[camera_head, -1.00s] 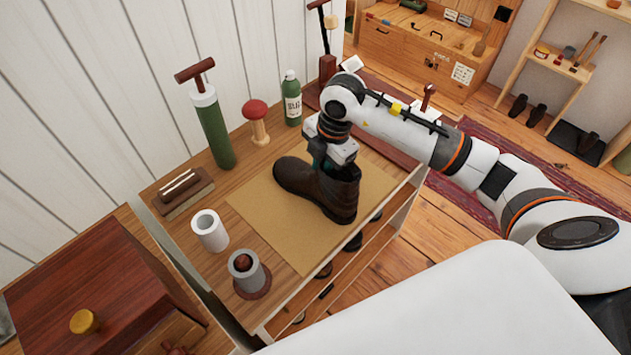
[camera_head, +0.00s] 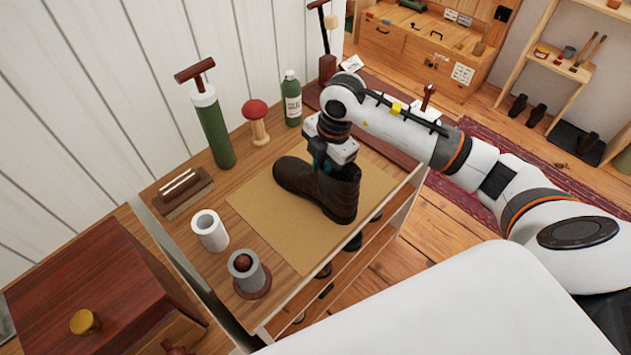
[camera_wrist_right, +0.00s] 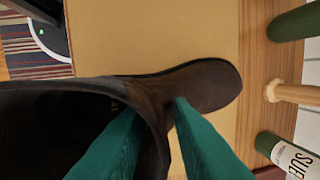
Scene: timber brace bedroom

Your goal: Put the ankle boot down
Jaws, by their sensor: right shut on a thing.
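The brown ankle boot (camera_head: 318,188) is upright over the tan mat (camera_head: 263,220) on the wooden table, its toe pointing left. Its sole looks to be on or very near the mat; I cannot tell which. My right gripper (camera_head: 328,165) is above the boot and shut on its upper. In the right wrist view, the two green fingers (camera_wrist_right: 150,128) are at the boot's shaft, and the boot's toe (camera_wrist_right: 208,84) lies over the mat (camera_wrist_right: 150,35). My left gripper is not in view.
A green pump (camera_head: 213,130), a red-topped mushroom-shaped thing (camera_head: 256,122) and a green bottle (camera_head: 291,98) stand along the back. A brush (camera_head: 182,190), a white cup (camera_head: 209,231) and a grey holder (camera_head: 247,272) are at the left. The mat's front left is bare.

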